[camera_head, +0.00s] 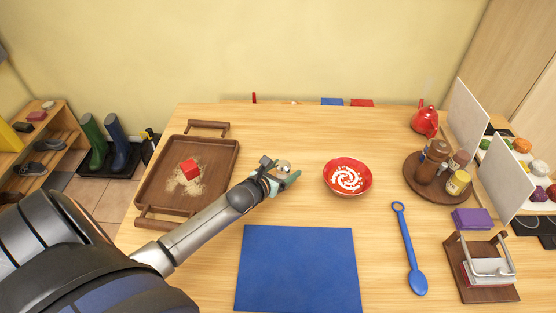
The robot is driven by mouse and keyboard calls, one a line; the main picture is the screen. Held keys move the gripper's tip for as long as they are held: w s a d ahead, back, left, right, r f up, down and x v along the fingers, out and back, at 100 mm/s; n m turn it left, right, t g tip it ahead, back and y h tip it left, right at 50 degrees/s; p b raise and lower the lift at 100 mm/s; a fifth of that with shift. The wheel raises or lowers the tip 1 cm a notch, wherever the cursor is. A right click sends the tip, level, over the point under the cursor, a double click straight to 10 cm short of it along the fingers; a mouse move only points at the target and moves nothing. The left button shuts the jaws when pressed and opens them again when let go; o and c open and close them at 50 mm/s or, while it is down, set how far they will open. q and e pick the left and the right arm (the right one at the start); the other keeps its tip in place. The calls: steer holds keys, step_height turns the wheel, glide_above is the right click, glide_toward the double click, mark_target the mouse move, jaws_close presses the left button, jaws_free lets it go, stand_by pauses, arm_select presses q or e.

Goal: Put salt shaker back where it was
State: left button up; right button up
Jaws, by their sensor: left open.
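My left gripper (280,172) is open over the middle of the table, left of a red bowl. A small thing with a round silvery top (284,166), which looks like the salt shaker, shows at its fingertips. The fingers hide most of it, and I cannot tell whether they touch it. The red bowl (348,190) has a white swirl inside. A round brown tray (413,178) at the right holds a brown mill (435,155) and several small jars, one with a yellow label (457,184). My right gripper is not in view.
A red kettle (425,121) and white panels (466,120) stand right.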

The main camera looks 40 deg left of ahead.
arm_select(q)
steer(key=shift+s+r, duration=0.15)
steer(key=shift+s, duration=0.2)
steer(key=p+v, duration=0.1)
steer(key=v, duration=1)
